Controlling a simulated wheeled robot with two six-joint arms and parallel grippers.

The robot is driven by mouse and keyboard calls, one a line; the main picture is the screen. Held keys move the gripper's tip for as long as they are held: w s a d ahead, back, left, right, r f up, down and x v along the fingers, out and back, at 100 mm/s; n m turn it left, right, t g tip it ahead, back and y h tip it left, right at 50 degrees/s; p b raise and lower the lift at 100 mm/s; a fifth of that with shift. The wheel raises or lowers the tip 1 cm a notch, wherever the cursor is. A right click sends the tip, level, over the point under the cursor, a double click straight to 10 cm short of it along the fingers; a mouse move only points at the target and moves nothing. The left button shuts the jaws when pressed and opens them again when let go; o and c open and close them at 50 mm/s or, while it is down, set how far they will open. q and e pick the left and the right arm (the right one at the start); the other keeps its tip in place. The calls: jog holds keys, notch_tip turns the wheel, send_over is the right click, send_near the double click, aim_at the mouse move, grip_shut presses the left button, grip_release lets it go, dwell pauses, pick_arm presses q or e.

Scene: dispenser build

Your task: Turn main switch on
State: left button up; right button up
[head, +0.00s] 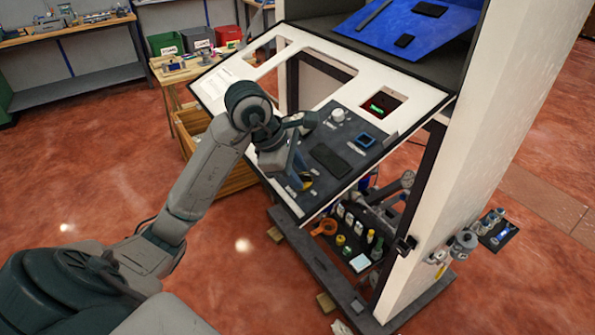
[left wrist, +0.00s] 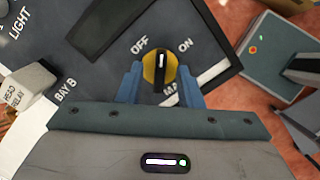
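The main switch (left wrist: 160,70) is a yellow round plate with a black knob on the dark panel. Its white mark points straight up in the left wrist view, between the OFF label (left wrist: 140,45) and the ON label (left wrist: 186,45). In the head view its yellow plate (head: 306,183) is partly hidden by my left gripper. My left gripper (left wrist: 160,88) is open, with one blue finger on each side of the switch. The fingers stand apart from the narrow knob; whether they touch the yellow plate I cannot tell. My right gripper is not seen.
The sloped control panel (head: 345,125) carries a white knob (head: 338,115), a blue-framed part (head: 365,139) and a green-lit display (head: 377,108). A white pillar (head: 490,130) stands at the right. A shelf with small items (head: 350,245) lies below the panel.

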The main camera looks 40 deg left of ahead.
pick_arm(q)
jog(key=shift+w+f, duration=0.1)
jog(key=shift+f, duration=0.1)
grip_shut()
jog(key=shift+m, duration=0.3)
jog(key=m+p, duration=0.2)
jog(key=m, duration=0.2)
jog(key=shift+r+g, duration=0.2)
jog(key=shift+g, duration=0.1)
jog(key=shift+f+m+p, duration=0.1)
jog(key=shift+m+p, duration=1.35)
jog(key=shift+m, duration=0.65)
